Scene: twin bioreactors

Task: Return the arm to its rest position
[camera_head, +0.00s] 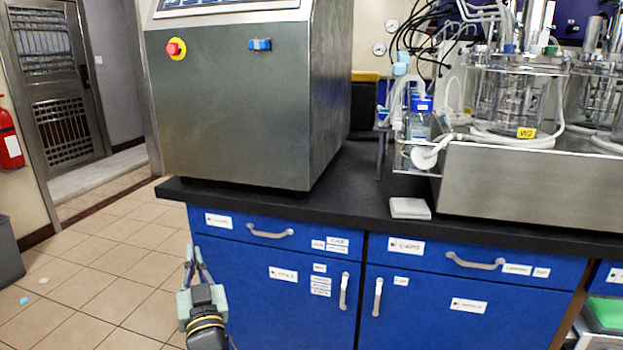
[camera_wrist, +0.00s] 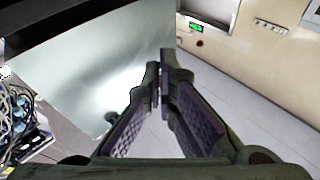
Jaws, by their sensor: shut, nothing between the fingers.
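My gripper (camera_head: 190,258) shows at the lower left in the head view, in front of the blue cabinet's left edge and below the dark counter top. It points upward and is empty. In the wrist view my gripper (camera_wrist: 160,72) has its two dark fingers meeting at the tips. My arm's black wrist with yellow bands shows below the gripper in the head view; the rest of the arm is out of the frame.
A dark counter (camera_head: 365,195) tops blue cabinets (camera_head: 280,262) with protruding handles. A steel cabinet (camera_head: 235,110) with a red stop button (camera_head: 174,48) stands on it. Glass bioreactors (camera_head: 515,95) stand at the right. Tiled floor (camera_head: 100,265) at the left is mostly clear.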

